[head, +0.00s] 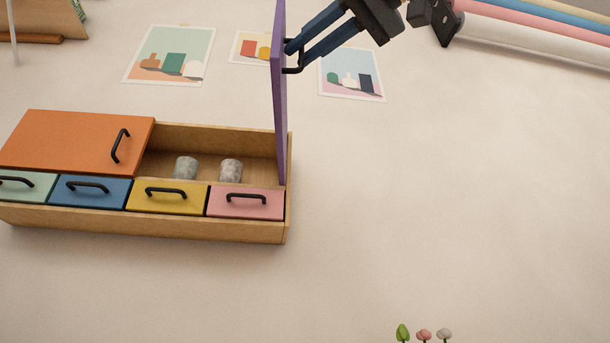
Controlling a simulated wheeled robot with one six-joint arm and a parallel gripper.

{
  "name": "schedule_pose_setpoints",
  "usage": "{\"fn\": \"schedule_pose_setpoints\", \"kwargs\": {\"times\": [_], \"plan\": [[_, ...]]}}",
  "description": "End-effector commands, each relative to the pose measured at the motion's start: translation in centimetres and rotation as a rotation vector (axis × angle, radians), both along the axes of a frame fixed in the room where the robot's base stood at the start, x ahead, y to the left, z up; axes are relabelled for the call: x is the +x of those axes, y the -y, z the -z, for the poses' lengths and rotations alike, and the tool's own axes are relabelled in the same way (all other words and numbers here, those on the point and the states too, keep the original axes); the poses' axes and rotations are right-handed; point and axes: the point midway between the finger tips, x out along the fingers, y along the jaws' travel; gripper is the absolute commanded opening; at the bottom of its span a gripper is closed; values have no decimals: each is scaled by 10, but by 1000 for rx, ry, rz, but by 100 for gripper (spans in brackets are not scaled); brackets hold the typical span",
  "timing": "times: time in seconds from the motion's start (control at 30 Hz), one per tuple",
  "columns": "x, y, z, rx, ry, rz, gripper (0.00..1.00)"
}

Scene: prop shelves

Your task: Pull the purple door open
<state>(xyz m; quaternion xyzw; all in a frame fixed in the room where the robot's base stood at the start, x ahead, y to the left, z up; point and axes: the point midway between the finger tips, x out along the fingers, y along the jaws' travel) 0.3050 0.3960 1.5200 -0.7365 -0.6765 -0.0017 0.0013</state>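The purple door (279,110) stands swung open, roughly upright at the right end of the wooden cabinet (180,232), and shows nearly edge-on. Its black handle (292,70) is on the right-hand face, near the top. My gripper (293,54) comes in from the upper right, with its two blue fingers at the handle. The fingers look close together around the handle bar, but whether they are closed tight on it cannot be made out. The compartment beside the door is uncovered and holds two grey speckled cups (186,167).
An orange door (75,142) covers the cabinet's left part. Blue (90,191), yellow (166,198), pink (246,202) and pale green drawers line the front. Picture cards (170,55) lie behind. Rolls (540,35) lie at the upper right. The surface right of the cabinet is clear.

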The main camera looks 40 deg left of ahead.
Motion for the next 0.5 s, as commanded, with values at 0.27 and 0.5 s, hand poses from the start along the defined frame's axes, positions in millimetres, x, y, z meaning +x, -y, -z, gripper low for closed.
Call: {"fn": "schedule_pose_setpoints", "kwargs": {"times": [0.27, 0.5], "plan": [[4, -6, 5, -9, -9, -3, 26], [3, -6, 6, -12, -9, -5, 26]]}}
